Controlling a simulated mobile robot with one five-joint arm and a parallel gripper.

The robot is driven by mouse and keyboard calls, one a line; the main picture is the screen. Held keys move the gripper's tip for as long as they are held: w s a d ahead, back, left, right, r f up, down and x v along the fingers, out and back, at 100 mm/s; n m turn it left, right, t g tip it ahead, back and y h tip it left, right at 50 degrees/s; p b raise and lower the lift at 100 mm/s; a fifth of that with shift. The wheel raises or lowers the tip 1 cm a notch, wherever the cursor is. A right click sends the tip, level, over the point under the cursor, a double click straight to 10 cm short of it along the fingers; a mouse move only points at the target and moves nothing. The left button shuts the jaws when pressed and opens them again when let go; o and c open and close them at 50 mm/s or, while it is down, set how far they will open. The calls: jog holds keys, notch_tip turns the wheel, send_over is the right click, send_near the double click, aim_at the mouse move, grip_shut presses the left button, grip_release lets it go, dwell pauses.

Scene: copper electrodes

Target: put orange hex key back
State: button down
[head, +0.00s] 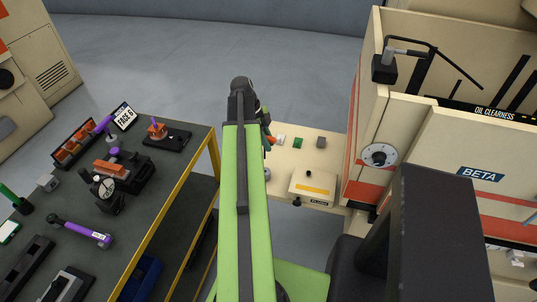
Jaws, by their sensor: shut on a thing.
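My green arm reaches forward from the bottom centre, and its dark wrist hides most of my gripper (264,120). The gripper shows only in part, at the right of the wrist, over the gap near the cream bench. A black rack (53,145) with several orange pieces stands at the back left of the dark cart (150,207), beside a sign reading FACE G (123,116).
The cart also bears a purple-handled hammer (80,232), a vise (105,188) and a black stand (172,137) with an orange part. Right of my arm, the cream bench (290,160) bears small blocks. A large cream machine (420,150) stands at the right. Open floor lies behind.

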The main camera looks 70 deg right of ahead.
jog(key=shift+d+f+n, duration=0.1)
jog(key=shift+f+n, duration=0.3)
jog(key=shift+n, duration=0.1)
notch_tip(320, 180, down, 6)
jog(key=b, duration=0.5)
jog(key=shift+r, duration=0.15)
jog(key=shift+b, duration=0.3)
jog(key=shift+f+b, duration=2.85)
jog(key=c, duration=1.3)
grip_release()
jog(key=shift+r, duration=0.1)
jog(key=shift+o, duration=0.2)
jog(key=o, duration=0.8)
